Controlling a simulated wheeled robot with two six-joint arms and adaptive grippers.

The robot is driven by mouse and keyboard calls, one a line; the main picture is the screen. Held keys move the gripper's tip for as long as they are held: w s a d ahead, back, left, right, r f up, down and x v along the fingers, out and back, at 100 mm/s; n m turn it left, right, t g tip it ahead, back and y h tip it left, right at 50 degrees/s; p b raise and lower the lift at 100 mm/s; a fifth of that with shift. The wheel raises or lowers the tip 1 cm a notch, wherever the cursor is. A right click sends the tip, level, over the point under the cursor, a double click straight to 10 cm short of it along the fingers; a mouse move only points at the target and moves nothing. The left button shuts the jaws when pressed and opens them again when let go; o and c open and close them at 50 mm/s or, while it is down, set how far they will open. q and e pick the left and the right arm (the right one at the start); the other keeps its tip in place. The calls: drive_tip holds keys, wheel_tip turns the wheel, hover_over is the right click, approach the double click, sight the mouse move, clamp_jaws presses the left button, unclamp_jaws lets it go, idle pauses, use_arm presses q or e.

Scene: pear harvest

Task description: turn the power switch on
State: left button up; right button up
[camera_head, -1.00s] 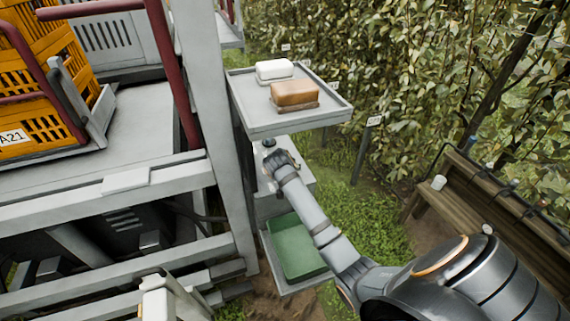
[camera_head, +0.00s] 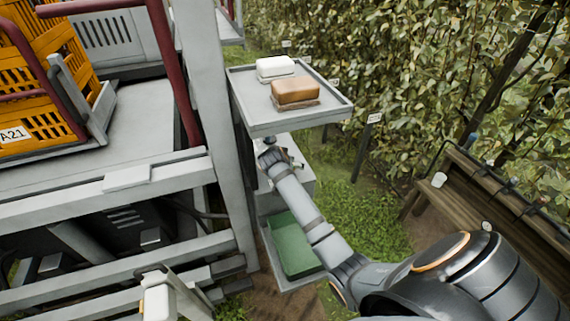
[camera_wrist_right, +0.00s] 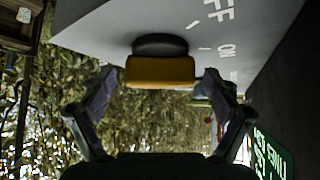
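The power switch is a yellow handle (camera_wrist_right: 160,71) on a dark round base, mounted on a pale grey box (camera_wrist_right: 110,32). White lettering on the box reads partly "FF" and "ON", to the right of the switch. Which mark the handle points to, I cannot tell. My right gripper (camera_wrist_right: 159,82) is open, with one finger on each side of the handle; whether they touch it is unclear. In the head view the box (camera_head: 302,178) stands below a tray, and my right arm reaches to it, its gripper partly hidden. My left gripper is not in view.
A grey tray (camera_head: 338,113) with a white block (camera_head: 275,67) and a brown block (camera_head: 295,91) overhangs the box. A green bin (camera_head: 293,246) sits below. A grey post (camera_head: 215,130) and platform with an orange crate (camera_head: 40,110) stand left. A wooden bench (camera_head: 450,205) is at right.

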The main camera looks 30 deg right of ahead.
drive_tip(key=shift+r, duration=0.1)
drive_tip(key=v, duration=0.7)
drive_tip(key=shift+s+a+r, duration=0.15)
drive_tip(key=shift+s+a, duration=0.05)
idle(0.3)
